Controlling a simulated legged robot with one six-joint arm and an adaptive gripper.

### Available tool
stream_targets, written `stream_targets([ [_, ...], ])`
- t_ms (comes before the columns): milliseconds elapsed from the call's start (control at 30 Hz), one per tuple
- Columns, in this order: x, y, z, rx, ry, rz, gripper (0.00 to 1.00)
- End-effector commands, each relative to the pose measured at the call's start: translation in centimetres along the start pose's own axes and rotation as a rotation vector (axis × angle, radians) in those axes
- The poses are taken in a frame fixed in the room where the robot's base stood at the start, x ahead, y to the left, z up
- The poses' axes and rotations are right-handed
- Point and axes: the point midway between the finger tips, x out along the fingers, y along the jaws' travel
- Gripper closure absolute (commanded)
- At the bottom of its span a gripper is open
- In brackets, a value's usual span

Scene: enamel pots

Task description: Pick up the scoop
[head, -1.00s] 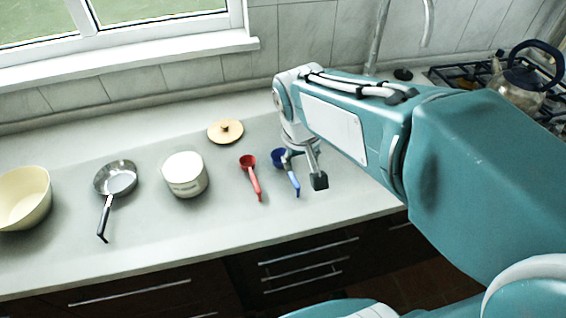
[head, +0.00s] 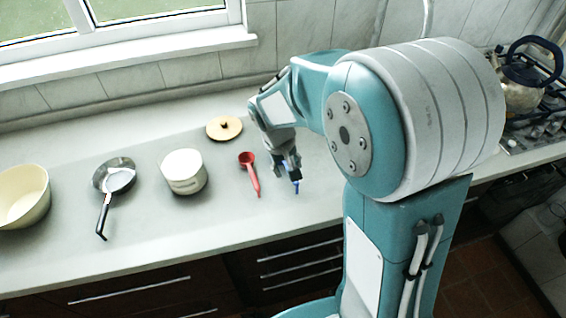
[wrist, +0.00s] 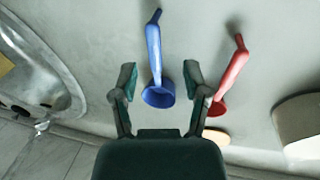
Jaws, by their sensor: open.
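There are two scoops on the counter, one blue and one red. In the wrist view the blue scoop (wrist: 154,55) lies between my gripper's fingers (wrist: 158,80), its bowl near the fingertips and its handle pointing away. My gripper is open, with a finger on either side; I cannot tell its height over the scoop. In the head view my gripper (head: 288,170) hides most of the blue scoop, leaving the handle end (head: 296,187) visible. The red scoop (head: 250,172) lies just left of it. In the wrist view the red scoop (wrist: 230,72) is right of the right finger, which partly overlaps its bowl.
A wooden lid (head: 224,128), a white pot (head: 184,171), a frying pan (head: 113,178) and a cream bowl (head: 22,197) stand to the left. A kettle (head: 522,92) is on the stove at right. The wrist view shows a metal sink (wrist: 40,75). The counter (head: 225,215) is clear in front.

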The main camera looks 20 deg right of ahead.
Motion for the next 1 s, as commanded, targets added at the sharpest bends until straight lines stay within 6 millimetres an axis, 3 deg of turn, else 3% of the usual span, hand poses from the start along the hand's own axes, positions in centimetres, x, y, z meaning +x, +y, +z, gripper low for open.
stream_targets([
  [500,5.9,0.6,-0.7,0.001,-0.001,-0.001,0.4],
  [767,6.2,0.6,-0.7,0.0,0.002,0.0,0.4],
  [900,6.2,0.6,-0.7,0.0,0.002,-0.001,1.0],
  [1000,6.2,0.6,-0.7,0.0,0.002,-0.001,1.0],
])
